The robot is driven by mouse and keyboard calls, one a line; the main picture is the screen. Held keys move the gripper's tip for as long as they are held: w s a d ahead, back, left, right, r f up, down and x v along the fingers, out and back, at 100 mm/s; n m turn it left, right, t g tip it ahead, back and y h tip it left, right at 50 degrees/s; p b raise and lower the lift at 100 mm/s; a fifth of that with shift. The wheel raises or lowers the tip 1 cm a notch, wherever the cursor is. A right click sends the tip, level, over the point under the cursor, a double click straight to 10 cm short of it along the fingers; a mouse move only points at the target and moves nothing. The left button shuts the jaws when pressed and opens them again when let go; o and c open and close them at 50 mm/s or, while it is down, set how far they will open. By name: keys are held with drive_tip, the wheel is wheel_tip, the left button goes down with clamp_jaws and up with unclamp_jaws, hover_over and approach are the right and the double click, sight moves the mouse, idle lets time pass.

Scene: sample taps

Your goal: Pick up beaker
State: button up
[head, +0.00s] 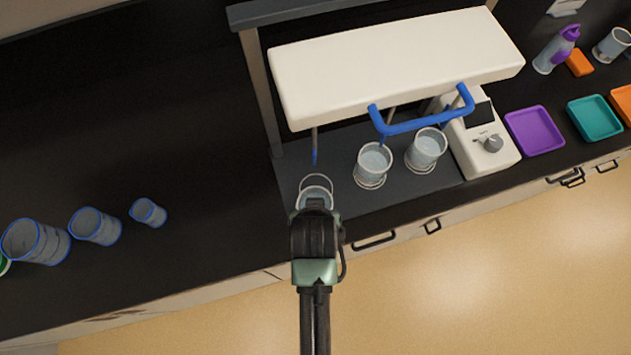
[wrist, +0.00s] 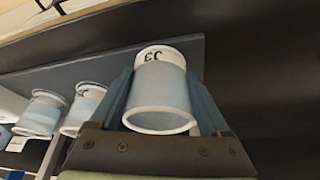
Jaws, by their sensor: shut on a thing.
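My gripper (head: 316,206) reaches over the front edge of the bench to the leftmost beaker (head: 315,187) under the white tap unit. In the wrist view this beaker (wrist: 160,92) is clear with a white rim and dark marking, and stands between the two fingers of my gripper (wrist: 163,95). The fingers are shut on its sides. In the head view my gripper hides the beaker's lower part. Two more beakers, the middle one (head: 373,165) and the right one (head: 426,149), stand on the grey base to the right; I cannot tell exactly whether the held beaker touches the base.
The white tap unit (head: 395,62) with a blue bar (head: 420,124) overhangs the beakers. A white device (head: 480,140) stands to the right, beside purple (head: 535,131) and teal (head: 594,118) trays. The dark bench between is clear.

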drive_tip(key=s+b, duration=0.2)
drive_tip(key=s, duration=0.9)
